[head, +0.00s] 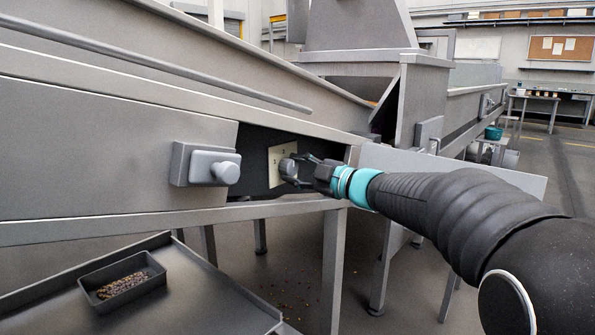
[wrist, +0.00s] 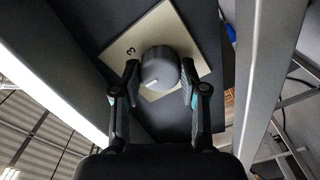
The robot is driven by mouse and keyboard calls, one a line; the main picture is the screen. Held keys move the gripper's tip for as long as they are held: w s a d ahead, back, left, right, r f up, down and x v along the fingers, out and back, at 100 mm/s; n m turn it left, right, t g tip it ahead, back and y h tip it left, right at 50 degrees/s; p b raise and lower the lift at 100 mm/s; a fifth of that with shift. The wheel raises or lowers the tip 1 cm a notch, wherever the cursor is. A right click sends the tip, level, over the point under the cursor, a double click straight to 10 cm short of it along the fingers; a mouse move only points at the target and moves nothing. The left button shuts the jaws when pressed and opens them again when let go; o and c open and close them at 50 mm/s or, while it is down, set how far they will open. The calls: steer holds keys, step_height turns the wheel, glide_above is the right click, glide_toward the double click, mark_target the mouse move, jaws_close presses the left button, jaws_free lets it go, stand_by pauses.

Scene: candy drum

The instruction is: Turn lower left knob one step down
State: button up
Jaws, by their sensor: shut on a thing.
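A grey round knob (wrist: 160,70) sits on a pale plate (wrist: 190,32) with numbers, in a dark recess of the machine's side. It has a light pointer mark on its face. In the wrist view the digit 3 shows at the plate's upper left. The knob (head: 288,168) and the plate (head: 275,160) also show in the head view, partly hidden by my gripper (head: 296,171). My gripper (wrist: 160,80) is shut on the knob, with one finger on each side of it.
A grey box with a round handle (head: 213,165) sticks out to the left of the recess. A dark tray of small candies (head: 125,280) stands on a shelf below. A hopper (head: 365,60) rises behind. Loose candies lie on the floor.

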steer(key=shift+a, duration=0.1)
steer(key=o, duration=1.1)
steer(key=shift+o, duration=0.2)
steer(key=shift+s+d, duration=0.35)
steer(key=shift+d, duration=0.15)
steer(key=v, duration=1.1)
steer(key=shift+a, duration=0.1)
